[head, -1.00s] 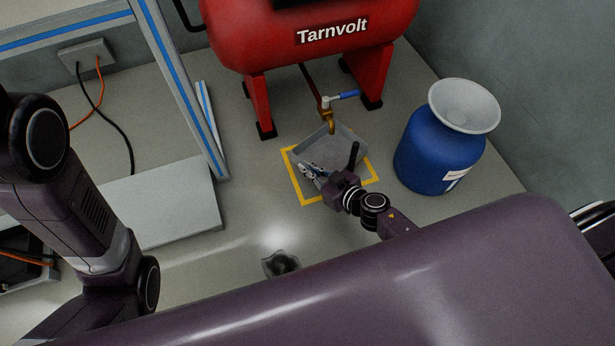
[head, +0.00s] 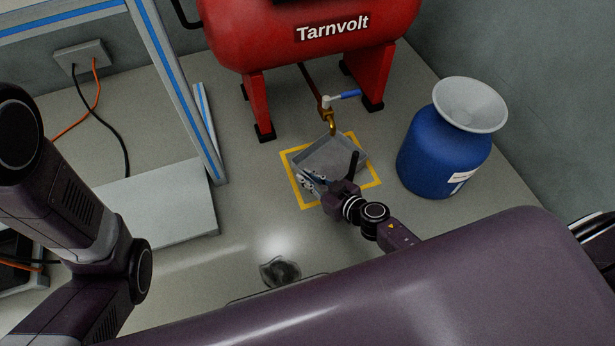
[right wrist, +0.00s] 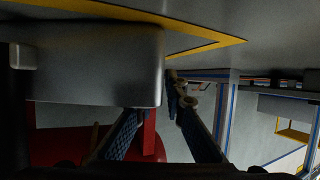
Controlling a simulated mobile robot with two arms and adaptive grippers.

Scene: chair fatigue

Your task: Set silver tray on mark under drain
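The silver tray (head: 330,157) is a shallow grey open box. My right gripper (head: 314,182) is at the tray's near left edge. My left gripper is out of view.
The red Tarnvolt tank (head: 310,35) stands on legs behind the mark. A blue drum with a pale funnel-shaped top (head: 445,150) stands close on the right. A blue-striped frame (head: 180,90) and a grey slab (head: 155,210) are on the left.

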